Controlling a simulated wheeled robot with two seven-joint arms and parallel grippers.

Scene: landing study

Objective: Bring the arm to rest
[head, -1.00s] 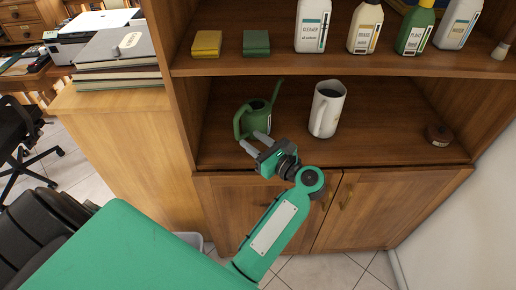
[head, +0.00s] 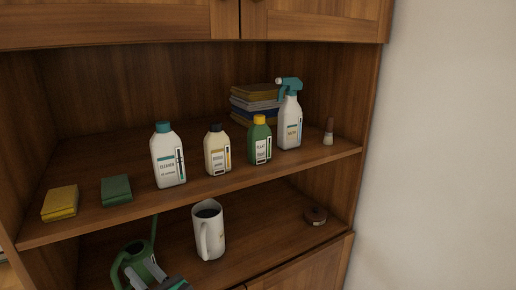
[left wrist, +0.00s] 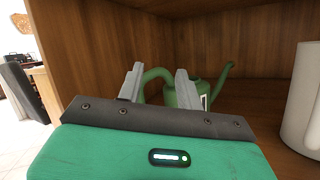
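My left gripper (head: 146,272) shows at the bottom edge of the head view, in front of the green watering can (head: 127,258) on the lower shelf (head: 262,244). In the left wrist view its two grey fingers (left wrist: 158,86) stand apart, open. The green watering can (left wrist: 205,90) shows just beyond them, its curved handle seen in the gap between the fingers. I cannot tell whether a finger touches it. The can stands upright. The rest of my left arm is out of the head view. My right gripper is in neither view.
A white pitcher (head: 208,232) stands right of the can, close to the gripper's right side in the wrist view (left wrist: 301,100). Sponges (head: 60,203), bottles (head: 168,156) and books (head: 254,103) fill the upper shelf. A wall (head: 440,150) is at right.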

